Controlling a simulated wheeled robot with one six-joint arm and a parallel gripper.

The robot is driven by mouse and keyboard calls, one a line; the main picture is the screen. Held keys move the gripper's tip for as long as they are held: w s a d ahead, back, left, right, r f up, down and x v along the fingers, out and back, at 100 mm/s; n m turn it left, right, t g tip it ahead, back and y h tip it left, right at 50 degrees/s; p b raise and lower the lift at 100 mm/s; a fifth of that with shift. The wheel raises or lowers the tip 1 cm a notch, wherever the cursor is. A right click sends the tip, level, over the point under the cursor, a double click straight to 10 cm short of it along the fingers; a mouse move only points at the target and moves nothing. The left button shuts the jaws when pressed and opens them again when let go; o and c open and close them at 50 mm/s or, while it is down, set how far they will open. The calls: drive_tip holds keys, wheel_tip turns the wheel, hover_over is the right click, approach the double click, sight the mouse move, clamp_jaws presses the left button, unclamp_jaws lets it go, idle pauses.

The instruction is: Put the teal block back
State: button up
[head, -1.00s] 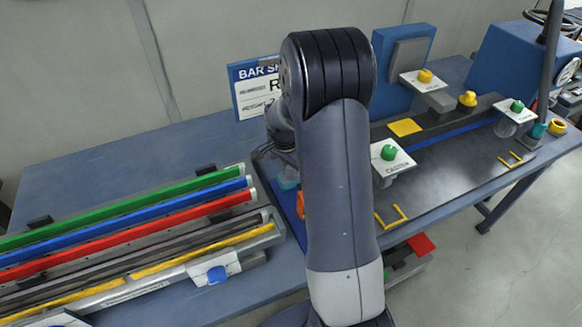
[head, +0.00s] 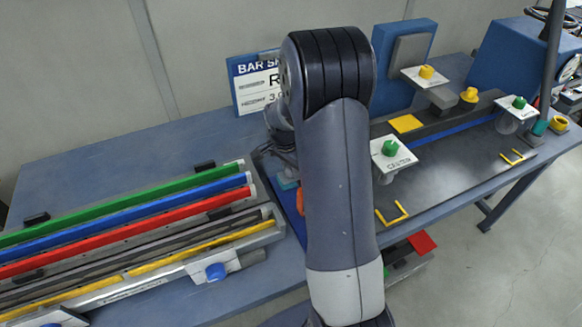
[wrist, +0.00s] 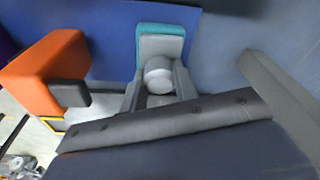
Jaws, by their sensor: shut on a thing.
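The teal block (wrist: 160,30) is at the top middle of the wrist view, with a grey face and a round grey knob towards me. My gripper (wrist: 158,84) is shut on it, its grey fingers on either side of the knob. In the head view a small part of the teal block (head: 288,181) shows left of my arm. My arm hides the rest of it and the gripper. The block is over or against a blue surface (wrist: 110,40); I cannot tell whether it touches.
An orange block (wrist: 45,75) with a black knob is left of the gripper. A rack with green, blue, red, grey and yellow bars (head: 120,235) lies left. A green-knobbed white plate (head: 392,154) stands right of my arm. The bench's back left (head: 100,165) is clear.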

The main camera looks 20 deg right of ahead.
drive_tip(key=shift+f, duration=0.15)
drive_tip(key=o, duration=1)
drive_tip(key=shift+f, duration=0.1)
drive_tip(key=shift+c, duration=0.2)
wheel_tip(320, 180, up, 11)
drive_tip(key=a, duration=0.1)
drive_tip(key=shift+s+a+b, duration=0.25)
drive_tip(key=shift+b, duration=0.15)
drive_tip(key=f, duration=0.3)
drive_tip(key=d+f, duration=0.1)
drive_tip(key=f, duration=0.6)
drive_tip(key=shift+w+d+f+p, duration=0.25)
drive_tip(key=shift+f+p, duration=0.05)
drive_tip(key=shift+f, duration=0.1)
drive_tip(key=shift+r, duration=0.15)
